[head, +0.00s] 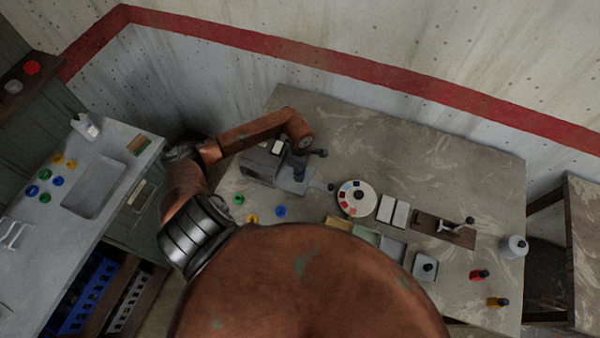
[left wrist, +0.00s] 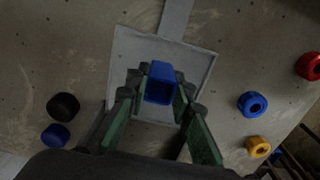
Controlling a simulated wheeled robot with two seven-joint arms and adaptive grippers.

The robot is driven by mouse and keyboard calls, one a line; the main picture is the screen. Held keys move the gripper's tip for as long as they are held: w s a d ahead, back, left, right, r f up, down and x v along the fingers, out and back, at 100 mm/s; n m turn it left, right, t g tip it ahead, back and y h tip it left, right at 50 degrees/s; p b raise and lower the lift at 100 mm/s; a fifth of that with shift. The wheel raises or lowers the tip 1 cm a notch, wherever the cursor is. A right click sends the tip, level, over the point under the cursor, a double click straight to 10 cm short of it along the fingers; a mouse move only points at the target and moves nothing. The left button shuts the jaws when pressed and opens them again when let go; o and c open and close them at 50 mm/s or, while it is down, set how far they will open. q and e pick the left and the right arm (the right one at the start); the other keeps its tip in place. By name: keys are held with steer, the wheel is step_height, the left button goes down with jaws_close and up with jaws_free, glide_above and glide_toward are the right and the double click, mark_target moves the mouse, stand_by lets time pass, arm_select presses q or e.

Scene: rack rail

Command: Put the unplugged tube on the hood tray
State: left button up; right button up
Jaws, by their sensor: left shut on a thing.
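My left gripper (left wrist: 160,76) is shut on a blue tube (left wrist: 160,92), a short blue piece with a dark hollow facing the left wrist camera. Behind it in that view is a square grey tray (left wrist: 202,66) with a narrow strip running from its far edge. I cannot tell whether the tube touches the tray or hangs above it. In the head view my left gripper (head: 299,172) points down over the grey tray (head: 296,187), and the tube is too small to make out. My right gripper is not in view.
A grey box-shaped device (head: 258,165) stands left of the tray. Green (head: 238,199), yellow (head: 252,218) and blue (head: 281,211) rings lie in front. A round white dish (head: 356,199) and two white blocks stand to the right. The table's back right is clear.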

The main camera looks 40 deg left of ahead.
arm_select(q)
steer(key=shift+f+b, duration=0.25)
steer(key=shift+b, duration=0.05)
stand_by(0.4)
steer(key=o, duration=1)
step_height(320, 180, up, 8)
steer(key=p, duration=0.4)
stand_by(0.6)
